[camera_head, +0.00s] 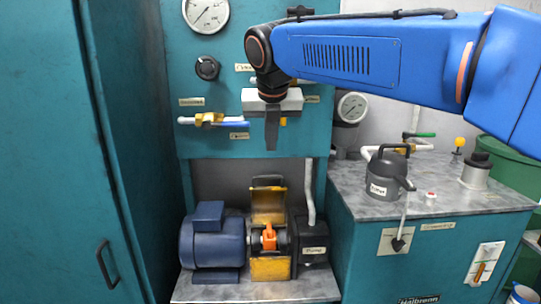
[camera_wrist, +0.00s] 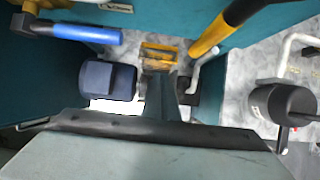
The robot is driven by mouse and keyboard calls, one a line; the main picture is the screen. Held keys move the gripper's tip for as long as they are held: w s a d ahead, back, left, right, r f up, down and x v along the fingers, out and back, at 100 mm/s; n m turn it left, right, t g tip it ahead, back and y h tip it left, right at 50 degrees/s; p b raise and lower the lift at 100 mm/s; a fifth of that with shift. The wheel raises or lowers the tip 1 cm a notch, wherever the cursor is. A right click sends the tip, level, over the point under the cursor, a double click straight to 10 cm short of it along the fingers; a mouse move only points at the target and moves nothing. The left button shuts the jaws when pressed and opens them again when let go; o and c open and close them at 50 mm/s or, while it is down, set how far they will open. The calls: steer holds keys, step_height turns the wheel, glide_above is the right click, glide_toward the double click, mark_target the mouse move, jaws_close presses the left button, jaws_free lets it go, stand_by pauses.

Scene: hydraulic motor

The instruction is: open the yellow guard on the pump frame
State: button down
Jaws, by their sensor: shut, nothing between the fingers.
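The yellow guard (camera_head: 268,206) is on the pump frame, between the blue motor (camera_head: 217,243) and the black pump (camera_head: 314,246). Its upper panel stands upright, and an orange coupling (camera_head: 269,238) shows uncovered in front of it, above a lower yellow part (camera_head: 270,268). My gripper (camera_head: 271,146) points down in front of the teal panel, above the guard and apart from it. Its fingers are shut and empty. In the wrist view, the fingers (camera_wrist: 160,82) partly cover the area below the yellow guard (camera_wrist: 160,51), beside the motor (camera_wrist: 107,80).
A brass valve with a blue lever (camera_head: 230,124) sits left of my gripper. A pale pipe (camera_head: 310,192) rises beside the pump. A grey can (camera_head: 387,173) stands on the right cabinet (camera_head: 460,245). A teal cabinet (camera_head: 60,170) stands left. A yellow-black bar (camera_wrist: 222,30) crosses the wrist view.

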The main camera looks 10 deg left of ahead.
steer(key=shift+v, duration=1.2)
steer(key=c, duration=2.4)
jaws_free()
steer(key=shift+s+r, duration=0.15)
steer(key=shift+r, duration=0.1)
steer(key=shift+c, duration=0.2)
steer(key=o, duration=0.3)
steer(key=m+t+y, duration=0.7)
steer(key=m+y, duration=0.2)
steer(key=m, duration=0.5)
glide_toward(268, 178)
steer(key=x, duration=1)
steer(key=shift+w+a, duration=0.15)
steer(key=shift+w, duration=0.1)
steer(key=shift+c, duration=0.6)
jaws_close()
